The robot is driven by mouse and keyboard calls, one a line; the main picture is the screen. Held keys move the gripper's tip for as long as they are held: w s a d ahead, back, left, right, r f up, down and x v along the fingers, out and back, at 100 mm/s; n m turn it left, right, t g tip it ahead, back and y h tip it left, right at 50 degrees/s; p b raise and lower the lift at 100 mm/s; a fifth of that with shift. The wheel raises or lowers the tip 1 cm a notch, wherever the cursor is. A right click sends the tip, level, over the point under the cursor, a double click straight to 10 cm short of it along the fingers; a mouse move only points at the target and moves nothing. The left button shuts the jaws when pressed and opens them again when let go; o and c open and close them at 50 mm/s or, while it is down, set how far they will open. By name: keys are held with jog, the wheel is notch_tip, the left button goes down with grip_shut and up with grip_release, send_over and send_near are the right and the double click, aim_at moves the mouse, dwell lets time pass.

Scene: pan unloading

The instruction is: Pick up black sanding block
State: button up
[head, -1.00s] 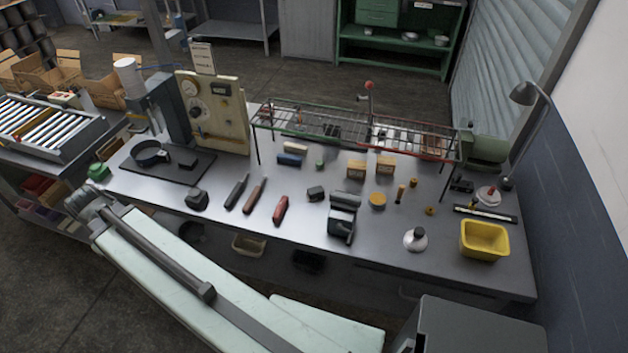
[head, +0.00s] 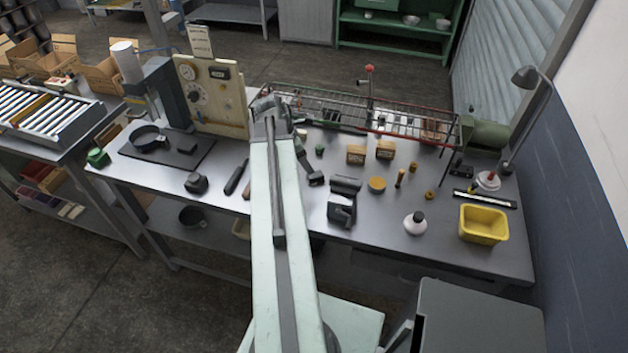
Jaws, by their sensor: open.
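A small black block (head: 316,179), which looks like the sanding block, lies on the grey workbench (head: 385,225), left of and behind the vise. My arm reaches forward over the bench. My gripper (head: 305,163), small and dark, hangs from its far end just behind and left of this block. The jaws are open; the picture is too small to show the gap, and I cannot tell whether they touch the block. Other dark blocks are a chunky one (head: 196,183) at the front left and one (head: 187,149) on the dark mat by the black pan (head: 147,137).
The grey vise (head: 342,205) stands just right of the block. A wire rack (head: 350,112) spans the back. Wooden blocks (head: 356,154), a yellow round piece (head: 377,184) and a yellow bin (head: 483,225) are further right. My arm hides part of the bench's middle.

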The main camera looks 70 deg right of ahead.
aim_at(315, 174)
jog(key=b+x, duration=0.6)
jog(key=x, duration=0.1)
jog(key=shift+s+d+f, duration=0.1)
jog(key=shift+s+f, duration=0.05)
jog(key=shift+f, duration=0.15)
jog(key=shift+r, duration=0.25)
grip_shut()
